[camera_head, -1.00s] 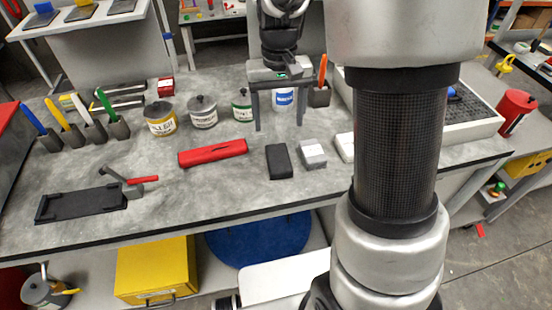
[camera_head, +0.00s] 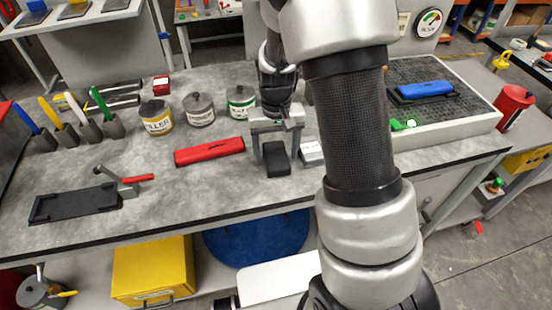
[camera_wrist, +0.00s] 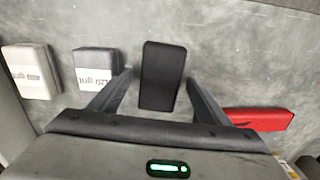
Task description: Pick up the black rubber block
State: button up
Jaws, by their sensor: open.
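The black rubber block (camera_head: 277,160) lies flat on the grey workbench, between the red block and the grey grit block. My gripper (camera_head: 276,154) is open above it, pointing down, with one finger on each side of the block in the picture. In the wrist view the block (camera_wrist: 162,75) shows between the two spread fingers of my gripper (camera_wrist: 160,95), with a gap on each side. I cannot tell how high the fingertips are above the bench. Nothing is held.
A red block (camera_head: 210,151) lies left of the black block. A grey-and-white grit block (camera_wrist: 95,68) and a paler one (camera_wrist: 31,72) lie on the other side. Lidded cans (camera_head: 199,109) stand behind.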

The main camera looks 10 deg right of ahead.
aim_at(276, 155)
jog(key=c, duration=1.3)
jog(key=shift+o, duration=0.2)
notch_tip(276, 155, up, 10)
jog(key=p, duration=0.1)
